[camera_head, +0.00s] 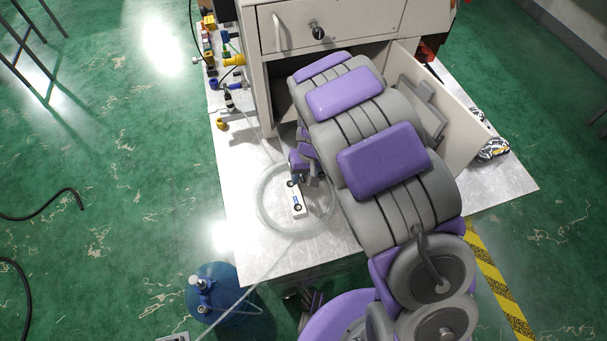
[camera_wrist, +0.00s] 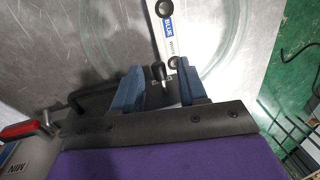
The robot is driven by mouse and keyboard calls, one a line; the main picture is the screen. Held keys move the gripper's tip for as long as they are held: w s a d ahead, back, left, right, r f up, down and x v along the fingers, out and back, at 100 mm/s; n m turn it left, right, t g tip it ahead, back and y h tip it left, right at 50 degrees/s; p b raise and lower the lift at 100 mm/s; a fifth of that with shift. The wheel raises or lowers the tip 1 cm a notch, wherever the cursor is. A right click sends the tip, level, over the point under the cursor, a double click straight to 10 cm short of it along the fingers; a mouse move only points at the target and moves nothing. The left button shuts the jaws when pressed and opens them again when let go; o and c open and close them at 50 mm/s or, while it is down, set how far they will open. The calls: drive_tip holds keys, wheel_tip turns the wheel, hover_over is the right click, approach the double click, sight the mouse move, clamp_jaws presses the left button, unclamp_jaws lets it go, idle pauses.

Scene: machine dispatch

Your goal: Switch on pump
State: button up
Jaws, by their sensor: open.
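The pump is a small white box (camera_head: 297,201) with dark round knobs, standing on the metal plate inside a coil of clear tube. In the wrist view its white face (camera_wrist: 175,42) shows a blue label and black knobs. A small metal toggle-like tip (camera_wrist: 158,71) on a dark part shows between my fingers; I cannot tell its position. My gripper (camera_wrist: 159,88) is open, with its two blue-grey fingers apart on either side of that tip. I cannot tell whether they touch it. In the head view my gripper (camera_head: 296,177) is at the pump's upper end, partly hidden by my arm.
A beige cabinet (camera_head: 262,85) with a drawer stands behind, its door (camera_head: 462,125) open beside my arm. Coloured fittings (camera_head: 225,60) lie at the plate's left. A blue bottle (camera_head: 218,290) stands below the plate's front edge.

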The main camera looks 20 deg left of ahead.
clamp_jaws()
drive_tip(key=shift+r+p, duration=0.15)
drive_tip(key=shift+p, duration=0.25)
drive_tip(key=shift+w+r+g+p, duration=0.15)
drive_tip(key=shift+g+p, duration=0.25)
drive_tip(key=shift+p, duration=0.45)
drive_tip(key=g+h+p, duration=0.1)
drive_tip(key=p, duration=0.1)
drive_tip(key=shift+w+a+r+p, duration=0.15)
drive_tip(key=shift+w+r+p, duration=0.05)
drive_tip(key=shift+p, duration=0.2)
drive_tip(key=shift+w+a+g+h+p, duration=0.15)
drive_tip(key=shift+g+h+p, duration=0.35)
drive_tip(key=shift+g, duration=0.4)
drive_tip(key=shift+w+a+r+g+h, duration=0.15)
drive_tip(key=shift+g+h, duration=0.15)
drive_tip(key=shift+g, duration=0.2)
drive_tip(key=shift+m, duration=0.3)
